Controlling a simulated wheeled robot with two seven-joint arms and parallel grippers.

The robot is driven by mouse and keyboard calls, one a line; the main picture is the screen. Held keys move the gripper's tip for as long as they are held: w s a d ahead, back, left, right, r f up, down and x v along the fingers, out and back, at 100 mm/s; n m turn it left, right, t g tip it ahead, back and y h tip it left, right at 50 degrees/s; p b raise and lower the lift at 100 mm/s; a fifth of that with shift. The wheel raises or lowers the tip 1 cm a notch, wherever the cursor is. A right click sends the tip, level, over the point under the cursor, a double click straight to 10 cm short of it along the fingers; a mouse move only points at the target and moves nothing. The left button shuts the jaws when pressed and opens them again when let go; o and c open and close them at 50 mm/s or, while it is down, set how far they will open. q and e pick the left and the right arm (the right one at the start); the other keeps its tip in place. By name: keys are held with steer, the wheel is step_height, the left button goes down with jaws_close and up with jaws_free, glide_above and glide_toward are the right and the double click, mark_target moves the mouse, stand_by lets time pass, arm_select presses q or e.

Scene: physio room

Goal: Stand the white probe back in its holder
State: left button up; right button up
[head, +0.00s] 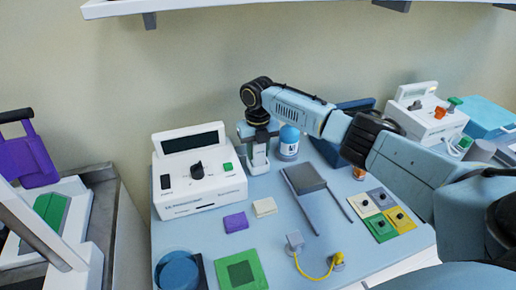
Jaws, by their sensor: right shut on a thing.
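My right gripper (258,138) points down at the back of the blue table, just right of the white console. It is shut on a small white piece, which looks like the white probe (258,157). The probe looks roughly upright, with its top hidden by the fingers. Its lower end is close to the table; I cannot tell if it touches. I cannot make out a separate holder around it. My left gripper is not in view.
The white console (198,180) stands close left of the gripper, a blue-capped jar (289,142) close right. A grey plate with two rods (304,178) lies in front. Purple (235,221) and cream (264,207) blocks lie nearer. A white shelf (260,5) hangs above.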

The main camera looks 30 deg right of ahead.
steer(key=shift+p, duration=0.55)
stand_by(1.2)
steer(key=shift+f, duration=0.45)
stand_by(0.6)
stand_by(0.4)
steer(key=o, duration=1.6)
steer(key=shift+r+p, duration=3.2)
steer(key=shift+r, duration=0.3)
